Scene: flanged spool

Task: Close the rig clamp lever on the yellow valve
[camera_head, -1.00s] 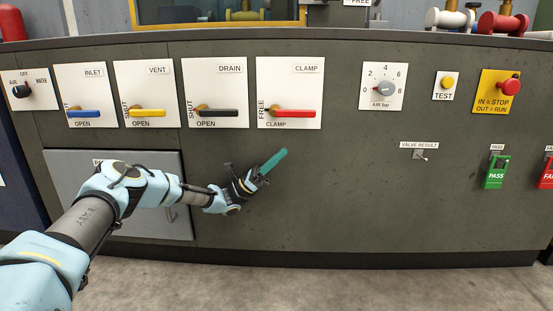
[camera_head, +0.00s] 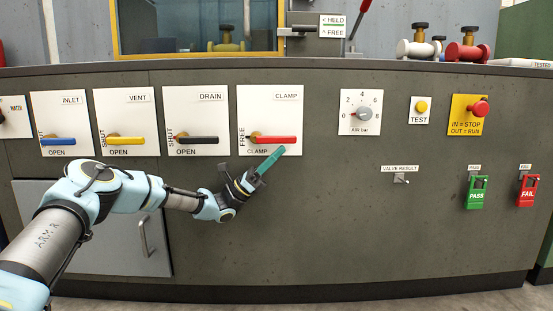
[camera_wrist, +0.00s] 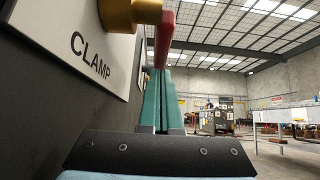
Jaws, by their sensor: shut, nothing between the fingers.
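The CLAMP lever (camera_head: 278,140) is a red handle on a brass hub, on a white plate (camera_head: 285,97) marked FREE at left and CLAMP below. It lies level, pointing right. My gripper (camera_head: 282,150), with teal fingers, is shut and empty, with its tips just below the lever's right part. In the wrist view the red lever (camera_wrist: 164,38) stands just beyond the fingertips (camera_wrist: 159,72); I cannot tell whether they touch. A yellow valve (camera_head: 227,46) shows partly behind the yellow-framed window. Another red lever (camera_head: 363,15) rises by a HELD/FREE sign (camera_head: 333,26).
INLET (camera_head: 60,141), VENT (camera_head: 122,140) and DRAIN (camera_head: 200,139) levers lie in a row to the left. An air dial (camera_head: 364,115), TEST button (camera_head: 421,107) and red stop button (camera_head: 478,108) are to the right. The panel below the dial is mostly clear.

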